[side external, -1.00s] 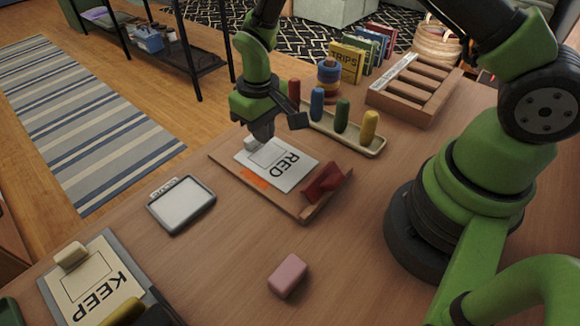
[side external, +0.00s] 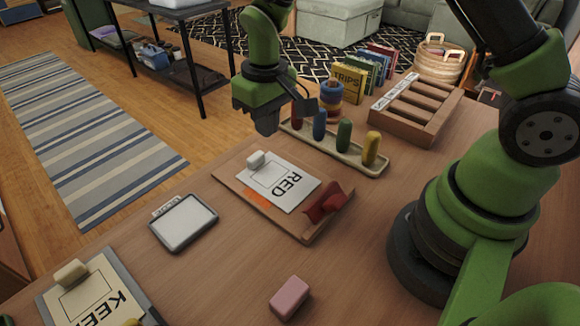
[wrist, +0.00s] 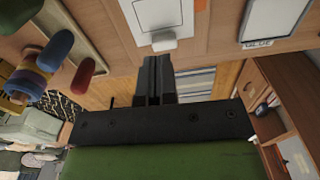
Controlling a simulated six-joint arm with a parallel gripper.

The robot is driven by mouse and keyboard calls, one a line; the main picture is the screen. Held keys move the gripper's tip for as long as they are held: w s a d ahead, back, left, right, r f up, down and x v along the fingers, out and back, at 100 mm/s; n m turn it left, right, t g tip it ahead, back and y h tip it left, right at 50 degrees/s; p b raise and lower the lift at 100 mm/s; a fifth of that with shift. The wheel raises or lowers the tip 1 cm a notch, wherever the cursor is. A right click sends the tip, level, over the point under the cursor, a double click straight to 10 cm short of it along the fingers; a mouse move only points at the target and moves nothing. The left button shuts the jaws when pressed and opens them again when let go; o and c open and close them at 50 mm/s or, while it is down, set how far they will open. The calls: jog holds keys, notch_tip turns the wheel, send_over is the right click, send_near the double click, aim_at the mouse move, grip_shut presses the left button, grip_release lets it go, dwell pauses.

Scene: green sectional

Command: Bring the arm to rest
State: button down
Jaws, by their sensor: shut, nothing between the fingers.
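My gripper (side external: 266,122) is shut and empty. In the side external view it hangs above the far edge of the table, just beyond the wooden board with the RED card. In the wrist view my gripper (wrist: 158,72) shows its fingers together, pointing toward the table, with the board's white clip just past the tips. My arm is raised and bent over the table.
The board with the RED card (side external: 282,187) holds a white clip and a dark red piece. Close to my gripper is a tray of coloured pegs (side external: 362,163). A slotted wooden rack (side external: 405,122), white tablet (side external: 184,222), pink block (side external: 290,298) and KEEP board (side external: 95,294) stand around it.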

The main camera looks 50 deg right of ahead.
jog(key=s+d+r+m+t+y, duration=0.15)
jog(key=s+r, duration=0.25)
jog(key=r, duration=0.4)
jog(key=s+r+m+t+h, duration=0.1)
jog(key=s+r+t, duration=0.15)
jog(key=r, duration=0.55)
jog(key=s+r+m+t+y, duration=0.1)
jog(key=s+r, duration=0.3)
jog(key=s, duration=0.8)
jog(key=shift+s+d+t, duration=0.3)
jog(key=shift+s+t, duration=0.05)
jog(key=shift+t, duration=0.55)
jog(key=c, duration=1)
grip_release()
jog(key=shift+o, duration=0.2)
jog(key=shift+m, duration=0.25)
